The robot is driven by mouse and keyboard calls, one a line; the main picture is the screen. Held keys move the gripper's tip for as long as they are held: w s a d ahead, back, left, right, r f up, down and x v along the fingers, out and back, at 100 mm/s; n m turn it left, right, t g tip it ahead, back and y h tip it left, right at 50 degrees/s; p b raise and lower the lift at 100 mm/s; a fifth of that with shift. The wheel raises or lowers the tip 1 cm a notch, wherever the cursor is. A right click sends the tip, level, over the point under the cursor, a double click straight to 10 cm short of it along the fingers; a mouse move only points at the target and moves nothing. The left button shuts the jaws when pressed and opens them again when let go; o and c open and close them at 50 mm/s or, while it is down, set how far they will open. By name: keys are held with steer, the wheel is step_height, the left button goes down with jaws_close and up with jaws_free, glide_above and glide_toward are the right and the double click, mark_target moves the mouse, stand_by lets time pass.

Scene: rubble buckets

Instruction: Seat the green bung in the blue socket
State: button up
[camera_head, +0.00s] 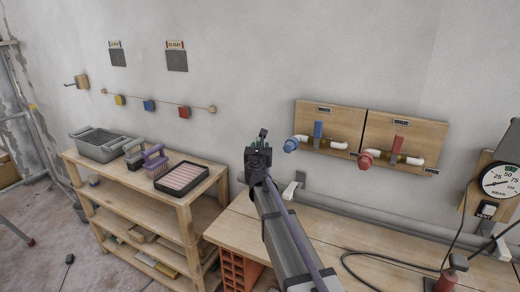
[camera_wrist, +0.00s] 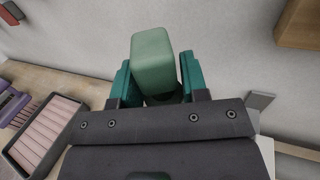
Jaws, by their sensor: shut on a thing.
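My gripper (camera_head: 259,143) is raised in front of the wall, left of the wooden valve boards. In the wrist view my gripper (camera_wrist: 154,80) has its teal fingers shut on the green bung (camera_wrist: 153,58), a pale green block with rounded edges. The bung sticks out past the fingertips, clear of any surface. A small blue block (camera_head: 149,105) hangs in a row on the wall, left of my gripper. A blue round fitting (camera_head: 291,146) is on the left valve board, to the right. I cannot tell which of these is the blue socket.
A yellow block (camera_head: 119,100) and a red block (camera_head: 184,112) share the wall row. A wooden shelf unit (camera_head: 190,205) carries a grey bin (camera_head: 100,148), a purple caddy (camera_head: 155,163) and a ribbed tray (camera_head: 182,180). A workbench (camera_head: 240,226) stands below the valve boards (camera_head: 330,118).

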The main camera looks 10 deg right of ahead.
steer(key=shift+f+b, duration=0.95)
steer(key=shift+f, duration=0.15)
steer(key=shift+f+b, duration=0.55)
steer(key=shift+r, duration=0.1)
steer(key=o, duration=1)
